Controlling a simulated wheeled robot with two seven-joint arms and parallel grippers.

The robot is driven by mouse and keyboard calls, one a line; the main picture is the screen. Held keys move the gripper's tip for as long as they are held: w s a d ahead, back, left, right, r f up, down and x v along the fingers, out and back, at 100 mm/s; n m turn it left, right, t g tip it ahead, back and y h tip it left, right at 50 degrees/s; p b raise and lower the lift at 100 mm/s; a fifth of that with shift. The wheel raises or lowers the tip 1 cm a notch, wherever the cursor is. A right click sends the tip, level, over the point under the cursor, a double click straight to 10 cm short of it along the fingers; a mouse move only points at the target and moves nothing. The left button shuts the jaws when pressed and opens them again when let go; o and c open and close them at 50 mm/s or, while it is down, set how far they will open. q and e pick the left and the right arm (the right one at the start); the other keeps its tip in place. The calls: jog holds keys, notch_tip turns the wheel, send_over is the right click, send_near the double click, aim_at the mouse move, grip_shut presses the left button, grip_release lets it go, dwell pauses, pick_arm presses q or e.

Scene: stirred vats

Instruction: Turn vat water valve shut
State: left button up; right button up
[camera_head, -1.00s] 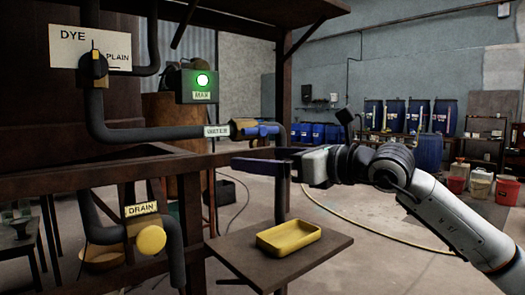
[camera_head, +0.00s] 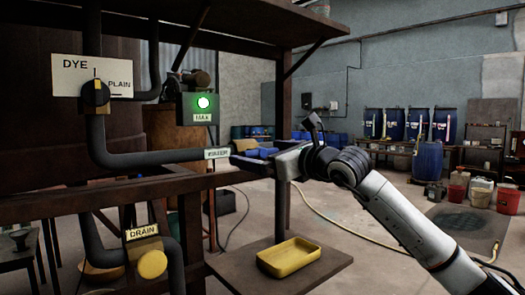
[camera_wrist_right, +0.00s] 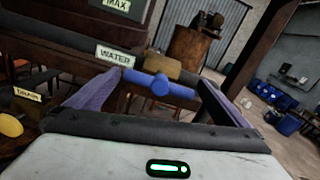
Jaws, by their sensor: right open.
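The water valve has a brass-yellow body (camera_head: 243,145) at the end of the grey pipe, beside the WATER label (camera_head: 217,153). Its blue handle (camera_head: 263,153) is partly hidden by my gripper in the head view. In the wrist view the blue handle (camera_wrist_right: 160,84) lies crosswise in front of the brass body (camera_wrist_right: 162,66). My right gripper (camera_head: 246,160) is open at the valve. My left gripper is not in view.
A green lamp box marked MAX (camera_head: 201,106) hangs above the valve. The DYE/PLAIN selector (camera_head: 95,93) and yellow DRAIN knob (camera_head: 152,264) are at left. A yellow tray (camera_head: 290,258) sits on a small shelf below. A dark post stands just behind the gripper.

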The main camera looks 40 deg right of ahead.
jog(key=c, duration=0.7)
